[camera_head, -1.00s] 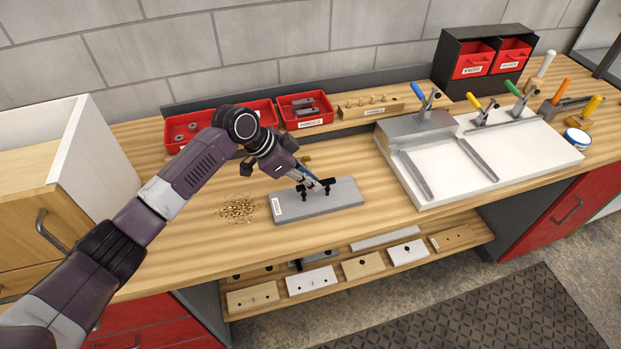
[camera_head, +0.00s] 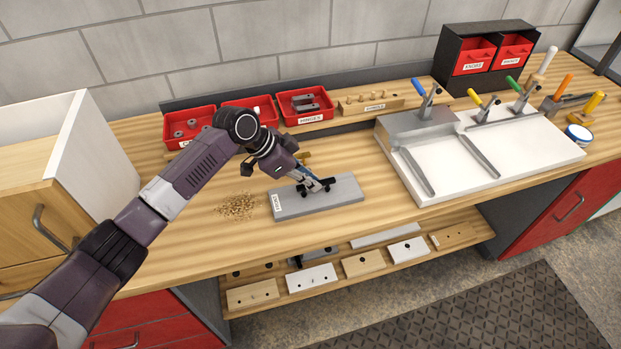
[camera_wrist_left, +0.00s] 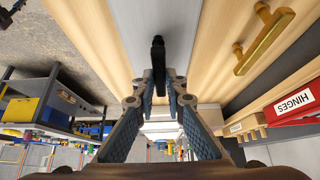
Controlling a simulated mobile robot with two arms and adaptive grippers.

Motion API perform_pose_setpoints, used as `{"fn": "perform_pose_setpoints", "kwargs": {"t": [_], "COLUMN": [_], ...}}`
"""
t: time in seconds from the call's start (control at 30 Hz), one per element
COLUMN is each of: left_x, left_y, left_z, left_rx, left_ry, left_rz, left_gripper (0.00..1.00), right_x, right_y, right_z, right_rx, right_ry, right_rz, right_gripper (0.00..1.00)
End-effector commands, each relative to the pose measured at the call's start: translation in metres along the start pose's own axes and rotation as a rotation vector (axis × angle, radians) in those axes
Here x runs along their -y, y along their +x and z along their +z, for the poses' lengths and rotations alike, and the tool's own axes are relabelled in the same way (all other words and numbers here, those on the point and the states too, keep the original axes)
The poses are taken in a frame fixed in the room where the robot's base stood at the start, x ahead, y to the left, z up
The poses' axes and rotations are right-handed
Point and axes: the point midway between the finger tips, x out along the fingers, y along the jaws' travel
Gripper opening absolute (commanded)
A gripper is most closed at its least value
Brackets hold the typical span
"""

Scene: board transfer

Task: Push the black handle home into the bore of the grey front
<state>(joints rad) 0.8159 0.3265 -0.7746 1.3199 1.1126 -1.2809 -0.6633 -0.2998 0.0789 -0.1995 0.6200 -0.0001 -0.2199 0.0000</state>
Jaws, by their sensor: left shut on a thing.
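The grey front (camera_head: 348,193) lies flat on the bench, with a white label at its left end. The black handle (camera_head: 327,187) is at the middle of the front, low against its top face. My left gripper (camera_head: 318,184) comes down at a slant from the upper left and is shut on the black handle. In the left wrist view the black handle (camera_wrist_left: 158,54) sticks out between the tips of my left gripper (camera_wrist_left: 160,80). The bore and the handle's seating in it are hidden, so I cannot tell how deep it sits. My right gripper is not in view.
A brass handle (camera_wrist_left: 264,38) lies behind the front. Red bins (camera_head: 306,107) and a wooden peg block (camera_head: 370,103) stand at the back. A white fixture (camera_head: 480,160) with clamps is to the right. Wood chips (camera_head: 237,206) lie left of the front.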

Motion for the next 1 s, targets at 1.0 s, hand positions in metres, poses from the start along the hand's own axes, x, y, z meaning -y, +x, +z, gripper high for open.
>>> {"fn": "perform_pose_setpoints", "kwargs": {"t": [1.0], "left_x": [0.001], "left_y": [-0.005], "left_z": [0.005], "left_rx": [0.0], "left_ry": [0.0], "left_rz": [-0.001], "left_gripper": [0.31], "right_x": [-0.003], "right_y": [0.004], "right_z": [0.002], "right_rx": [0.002], "right_ry": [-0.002], "right_rz": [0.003], "right_gripper": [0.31]}}
